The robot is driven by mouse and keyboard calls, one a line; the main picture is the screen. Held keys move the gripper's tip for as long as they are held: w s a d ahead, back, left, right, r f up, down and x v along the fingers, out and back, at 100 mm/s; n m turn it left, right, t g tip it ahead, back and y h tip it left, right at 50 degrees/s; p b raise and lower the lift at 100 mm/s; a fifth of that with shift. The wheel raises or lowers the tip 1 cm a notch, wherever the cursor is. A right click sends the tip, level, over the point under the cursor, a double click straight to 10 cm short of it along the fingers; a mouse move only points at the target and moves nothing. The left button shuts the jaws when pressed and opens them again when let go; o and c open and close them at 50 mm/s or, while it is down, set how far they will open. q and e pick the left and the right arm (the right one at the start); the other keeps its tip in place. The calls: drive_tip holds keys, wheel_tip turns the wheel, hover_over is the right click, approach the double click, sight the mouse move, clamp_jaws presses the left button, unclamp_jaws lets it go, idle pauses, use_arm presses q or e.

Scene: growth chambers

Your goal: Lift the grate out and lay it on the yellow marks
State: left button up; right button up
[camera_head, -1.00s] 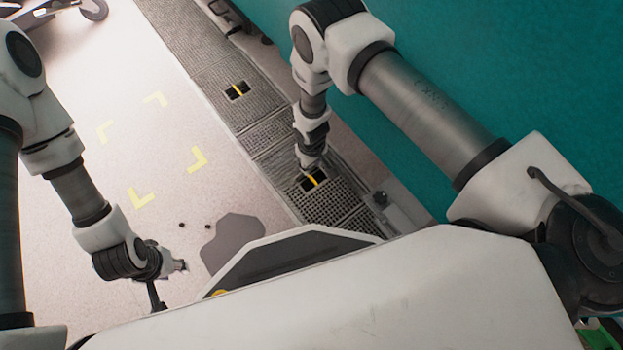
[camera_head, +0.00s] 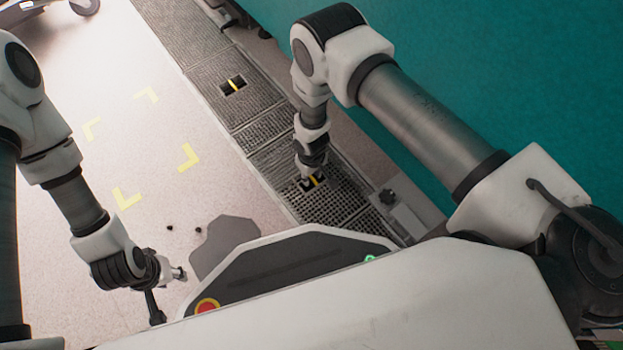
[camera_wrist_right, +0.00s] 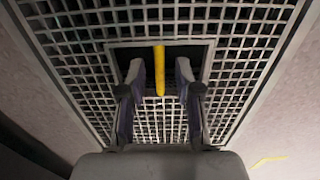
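The grate (camera_head: 345,205) is a grey mesh panel lying in the floor channel, with a dark rectangular cut-out crossed by a yellow bar (camera_head: 319,180). My right gripper (camera_head: 308,181) is down at this cut-out. In the right wrist view the gripper (camera_wrist_right: 160,75) is open, one finger on each side of the yellow bar (camera_wrist_right: 160,88), with gaps between. The grate (camera_wrist_right: 262,45) fills most of that view. Yellow corner marks (camera_head: 188,158) lie on the pale floor left of the channel, with nothing on them. My left gripper (camera_head: 180,273) hangs at lower left, apart from everything; its fingers are too small to read.
Another grate (camera_head: 220,75) with its own yellow bar lies farther along the channel. A teal wall (camera_head: 500,60) runs along the right. A small grey block (camera_head: 397,207) stands beside the channel. A wheeled thing (camera_head: 85,6) is at top left. The marked floor is clear.

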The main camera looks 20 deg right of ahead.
clamp_jaws()
wheel_tip(320, 180, up, 3)
drive_tip(key=p, duration=0.3)
drive_tip(key=shift+r, duration=0.1)
wheel_tip(320, 180, up, 4)
drive_tip(key=p, duration=0.4)
drive_tip(key=shift+r+p, duration=0.25)
drive_tip(key=shift+p, duration=0.05)
drive_tip(key=shift+f, duration=0.1)
